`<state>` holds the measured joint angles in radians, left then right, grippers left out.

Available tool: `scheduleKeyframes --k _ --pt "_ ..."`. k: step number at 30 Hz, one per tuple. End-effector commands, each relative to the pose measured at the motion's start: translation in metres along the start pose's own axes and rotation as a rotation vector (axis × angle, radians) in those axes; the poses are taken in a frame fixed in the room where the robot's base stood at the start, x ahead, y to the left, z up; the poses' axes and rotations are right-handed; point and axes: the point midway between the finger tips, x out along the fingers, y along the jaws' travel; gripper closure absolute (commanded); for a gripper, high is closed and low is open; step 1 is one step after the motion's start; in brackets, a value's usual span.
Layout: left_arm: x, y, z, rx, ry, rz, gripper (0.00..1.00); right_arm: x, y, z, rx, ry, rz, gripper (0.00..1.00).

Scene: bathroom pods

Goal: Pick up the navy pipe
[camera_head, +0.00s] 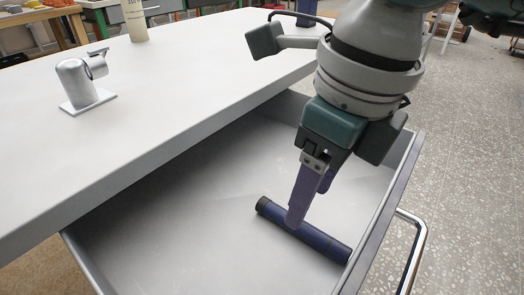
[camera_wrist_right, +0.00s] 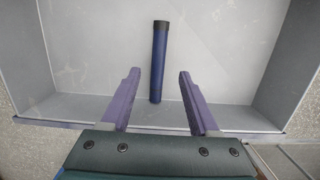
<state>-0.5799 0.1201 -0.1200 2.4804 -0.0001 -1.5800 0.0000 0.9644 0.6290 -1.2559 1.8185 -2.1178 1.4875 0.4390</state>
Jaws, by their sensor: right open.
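The navy pipe (camera_head: 313,238) has a dark end cap and lies on the floor of an open drawer (camera_head: 180,215). In the right wrist view the pipe (camera_wrist_right: 160,65) points away from me, with its near end between the lines of the two fingers. My right gripper (camera_head: 303,222) reaches down into the drawer with its purple fingers spread. In the wrist view the right gripper (camera_wrist_right: 158,88) is open and empty, one finger on each side of the pipe. In the head view a finger covers part of the pipe. My left gripper is not in view.
The white tabletop (camera_head: 150,90) overhangs the drawer on the left. A metal fixture (camera_head: 78,85) and a cream bottle (camera_head: 135,20) stand on it. The drawer's front wall with a handle (camera_head: 415,250) is close on the right. Speckled floor lies beyond.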

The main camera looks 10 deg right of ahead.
Motion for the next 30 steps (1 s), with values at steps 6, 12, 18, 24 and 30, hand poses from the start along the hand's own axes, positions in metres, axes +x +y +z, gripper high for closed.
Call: scheduleKeyframes --k 6,12,18,24,30 --pt "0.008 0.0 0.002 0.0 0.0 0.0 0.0 0.036 0.003 -0.007 -0.001 0.001 0.002 0.39" --pt "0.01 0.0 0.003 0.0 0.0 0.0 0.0 0.05 0.003 -0.006 -0.001 0.0 0.004 0.39" --pt "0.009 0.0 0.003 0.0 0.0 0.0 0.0 0.049 0.003 -0.006 -0.001 0.0 0.004 0.41" --pt "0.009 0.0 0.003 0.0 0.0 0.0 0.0 0.049 0.003 -0.006 -0.001 -0.001 0.003 0.63" --pt "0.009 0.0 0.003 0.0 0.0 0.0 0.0 0.049 0.003 -0.006 -0.001 -0.001 0.003 0.86"
